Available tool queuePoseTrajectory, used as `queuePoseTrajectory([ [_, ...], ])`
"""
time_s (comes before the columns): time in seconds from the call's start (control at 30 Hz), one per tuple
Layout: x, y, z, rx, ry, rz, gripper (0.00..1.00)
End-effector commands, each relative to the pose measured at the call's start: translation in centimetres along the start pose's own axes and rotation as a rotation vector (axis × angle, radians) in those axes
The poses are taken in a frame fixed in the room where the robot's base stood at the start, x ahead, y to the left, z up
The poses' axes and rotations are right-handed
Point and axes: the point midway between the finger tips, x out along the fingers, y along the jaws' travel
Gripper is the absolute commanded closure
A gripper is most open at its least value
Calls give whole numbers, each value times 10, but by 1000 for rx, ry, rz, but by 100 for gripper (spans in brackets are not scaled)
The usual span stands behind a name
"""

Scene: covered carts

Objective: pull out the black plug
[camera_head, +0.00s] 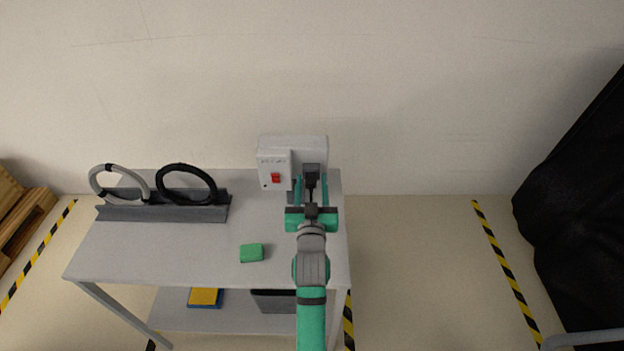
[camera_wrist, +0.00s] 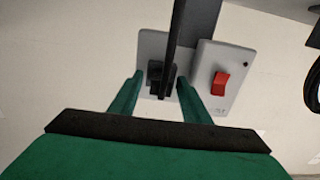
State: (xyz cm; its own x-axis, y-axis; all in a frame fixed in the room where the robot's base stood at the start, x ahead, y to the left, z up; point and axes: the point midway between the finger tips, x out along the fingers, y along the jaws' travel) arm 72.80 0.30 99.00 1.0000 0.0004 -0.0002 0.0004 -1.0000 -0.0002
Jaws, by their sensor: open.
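The black plug (camera_wrist: 155,84) sits in a pale grey wall-box socket plate (camera_wrist: 149,48), with a dark cable (camera_wrist: 177,35) running from it across the wrist view. In the head view the plug (camera_head: 312,183) is partly covered by my gripper. My gripper (camera_head: 311,184) is open, its two teal fingers pointing at the socket. In the wrist view the fingertips of my gripper (camera_wrist: 160,81) lie on either side of the plug, with a gap visible; I cannot tell whether either finger touches it.
A red switch (camera_head: 275,178) is on the box beside the socket. The cart top (camera_head: 170,245) holds a green block (camera_head: 251,253) and a grey rack (camera_head: 165,212) with a grey ring (camera_head: 93,180) and a black ring (camera_head: 212,184). A black-covered object (camera_head: 585,215) stands at right.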

Motion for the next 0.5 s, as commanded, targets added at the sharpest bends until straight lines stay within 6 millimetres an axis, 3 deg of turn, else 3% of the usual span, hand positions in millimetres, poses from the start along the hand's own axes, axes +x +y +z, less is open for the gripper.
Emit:
queuePoseTrajectory([
  [0.5,0,2,0,0,0,2,57],
])
